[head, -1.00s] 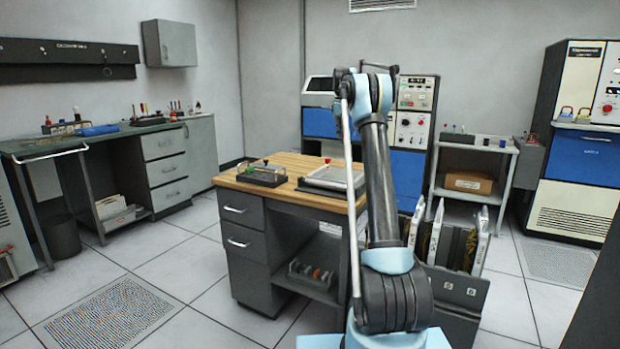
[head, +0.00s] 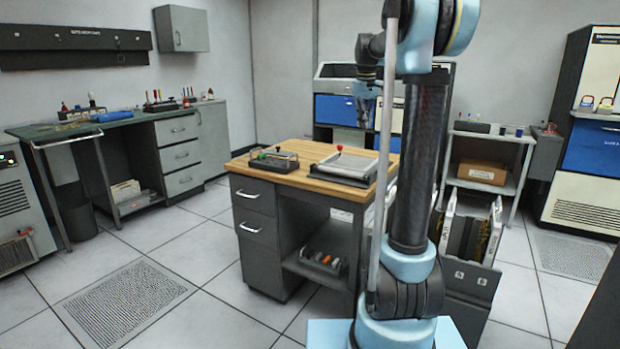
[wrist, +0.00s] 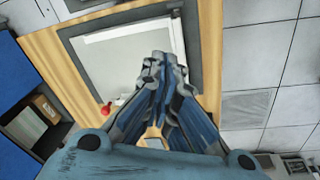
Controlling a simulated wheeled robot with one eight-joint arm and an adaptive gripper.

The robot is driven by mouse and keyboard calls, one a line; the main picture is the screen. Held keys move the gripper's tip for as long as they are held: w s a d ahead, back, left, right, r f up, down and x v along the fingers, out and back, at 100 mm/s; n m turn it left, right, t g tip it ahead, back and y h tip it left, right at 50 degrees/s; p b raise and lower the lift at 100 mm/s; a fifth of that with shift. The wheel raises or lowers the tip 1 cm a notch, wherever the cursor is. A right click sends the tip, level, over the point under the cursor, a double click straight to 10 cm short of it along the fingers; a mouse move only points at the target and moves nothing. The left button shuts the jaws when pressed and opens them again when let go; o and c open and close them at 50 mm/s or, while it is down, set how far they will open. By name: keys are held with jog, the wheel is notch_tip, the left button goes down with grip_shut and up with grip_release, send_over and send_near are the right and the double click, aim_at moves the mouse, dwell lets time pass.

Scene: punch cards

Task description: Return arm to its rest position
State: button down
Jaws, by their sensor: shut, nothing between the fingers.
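My gripper (wrist: 163,65) is shut and empty in the wrist view, its two blue and grey fingers meeting at the tips. Behind the fingertips I see the wooden table top (wrist: 43,48) and a grey-framed tray with a white panel (wrist: 125,50). A red knob (wrist: 106,109) is at the tray's edge. In the head view my arm stands upright in front of the table, with its upper joint near the top edge. The far end of the arm hangs left of the upright link, over the desk's back right area.
A card rack (head: 468,275) stands at the right. A green-topped bench (head: 80,127) is at the left. Open floor (head: 215,260) lies left of the desk.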

jog(key=s+f+m, duration=0.2)
jog(key=s+f, duration=0.2)
jog(key=s, duration=1)
jog(key=s+a+f+m, duration=0.1)
jog(key=s+f+m, duration=0.3)
jog(key=s+f, duration=2)
jog(key=s, duration=0.4)
jog(key=shift+f+m+t, duration=0.3)
